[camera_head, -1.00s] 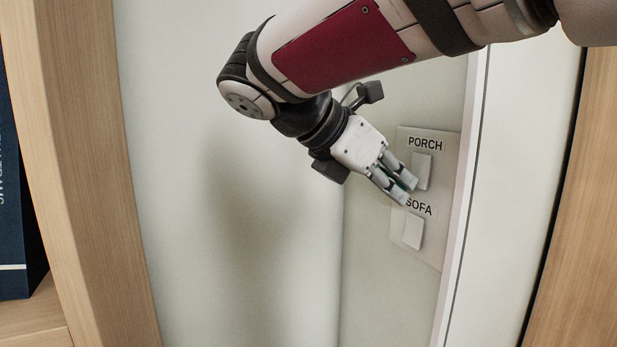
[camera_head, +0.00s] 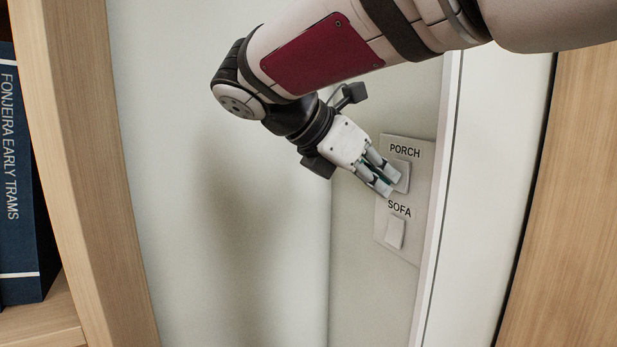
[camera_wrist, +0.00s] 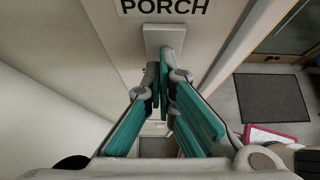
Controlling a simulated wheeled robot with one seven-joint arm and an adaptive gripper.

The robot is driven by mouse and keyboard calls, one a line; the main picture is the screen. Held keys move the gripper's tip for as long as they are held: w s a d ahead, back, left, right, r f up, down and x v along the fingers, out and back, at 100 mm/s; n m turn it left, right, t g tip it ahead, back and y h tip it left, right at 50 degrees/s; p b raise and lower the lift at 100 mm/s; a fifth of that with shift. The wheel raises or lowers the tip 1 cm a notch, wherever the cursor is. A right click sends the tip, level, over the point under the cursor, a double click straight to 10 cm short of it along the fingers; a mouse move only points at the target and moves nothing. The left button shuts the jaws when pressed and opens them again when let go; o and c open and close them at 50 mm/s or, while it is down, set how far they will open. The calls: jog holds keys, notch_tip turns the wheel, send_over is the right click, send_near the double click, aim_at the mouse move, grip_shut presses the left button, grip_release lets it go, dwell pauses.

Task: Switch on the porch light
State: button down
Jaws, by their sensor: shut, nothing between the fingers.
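A pale switch plate (camera_head: 384,246) is on the wall, with two rocker switches one above the other. The upper one is the PORCH switch (camera_head: 402,174), under its printed label. The lower one is the SOFA switch (camera_head: 395,233). My gripper (camera_head: 389,186) is shut and empty, its fingertips in front of the lower left part of the PORCH switch. In the wrist view the fingertips (camera_wrist: 163,72) are just below the PORCH switch (camera_wrist: 164,36) and overlap its lower edge. I cannot tell whether they touch it, or which way the rocker is tilted.
A wooden bookcase side (camera_head: 85,150) with a dark blue book (camera_head: 18,190) stands at the left. A white trim (camera_head: 436,200) runs just right of the plate, with a wooden panel (camera_head: 565,220) beyond. The wrist view shows a dark mat (camera_wrist: 272,104) on the floor.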

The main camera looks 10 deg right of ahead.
jog(key=shift+a+r, duration=0.1)
jog(key=v, duration=1.1)
jog(key=shift+a+r, duration=0.15)
jog(key=shift+a, duration=0.2)
jog(key=shift+s+y, duration=0.1)
jog(key=shift+y, duration=0.2)
jog(key=shift+s+a+r+g+y, duration=0.1)
jog(key=shift+a+r+g+y, duration=0.15)
jog(key=shift+y, duration=0.4)
jog(key=shift+a+r+g+y, duration=0.2)
jog(key=shift+r+g+y, duration=0.05)
jog(key=shift+y, duration=0.4)
jog(key=shift+d+f, duration=0.1)
